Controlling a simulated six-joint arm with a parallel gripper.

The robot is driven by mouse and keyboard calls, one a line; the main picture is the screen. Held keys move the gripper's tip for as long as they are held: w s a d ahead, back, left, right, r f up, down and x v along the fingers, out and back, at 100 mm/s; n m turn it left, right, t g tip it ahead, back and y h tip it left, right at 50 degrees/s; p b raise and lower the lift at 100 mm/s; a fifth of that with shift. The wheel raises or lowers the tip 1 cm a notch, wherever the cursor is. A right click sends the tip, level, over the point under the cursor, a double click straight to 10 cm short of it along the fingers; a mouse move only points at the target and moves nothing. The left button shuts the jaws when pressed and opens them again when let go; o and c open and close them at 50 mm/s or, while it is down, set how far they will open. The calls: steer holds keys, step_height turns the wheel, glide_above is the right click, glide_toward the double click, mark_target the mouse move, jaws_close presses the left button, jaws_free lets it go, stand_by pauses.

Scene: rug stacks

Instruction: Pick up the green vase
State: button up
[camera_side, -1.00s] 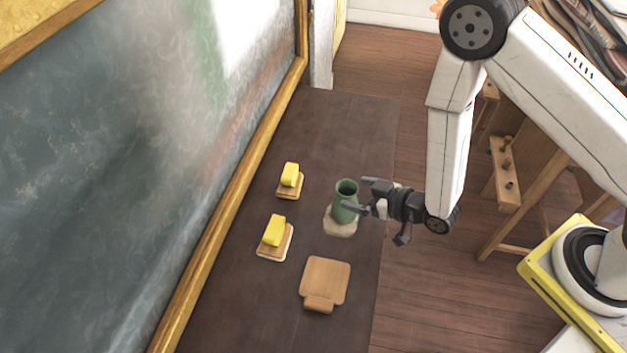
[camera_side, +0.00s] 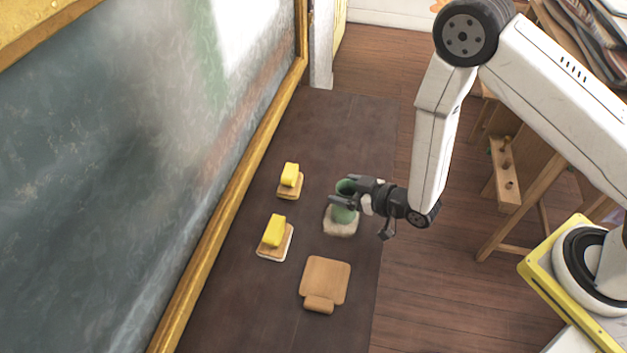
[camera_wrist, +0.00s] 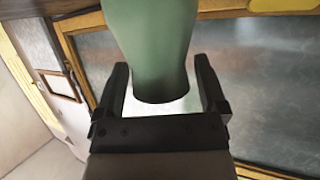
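The green vase (camera_side: 344,215) stands upright on a pale, roughly square mat (camera_side: 341,230) on the dark rug. My gripper (camera_side: 345,193) is at the vase in the side view, level with its upper part, with one finger on either side of it. In the wrist view the vase (camera_wrist: 155,45) stands between the two spread fingers of my gripper (camera_wrist: 163,85). Part of the vase's upper body and rim is hidden behind my gripper in the side view.
On the dark rug (camera_side: 345,120), two yellow blocks (camera_side: 290,175) (camera_side: 274,231) lie on small wooden boards to the left of the vase. A bare wooden board (camera_side: 325,280) with a small wooden piece at its front edge lies nearer. A gold-framed chalkboard (camera_side: 120,170) borders the left side.

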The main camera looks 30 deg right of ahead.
jaws_close()
steer(key=shift+r, duration=0.2)
step_height(320, 180, up, 10)
steer(key=shift+f, duration=0.15)
stand_by(0.9)
stand_by(0.5)
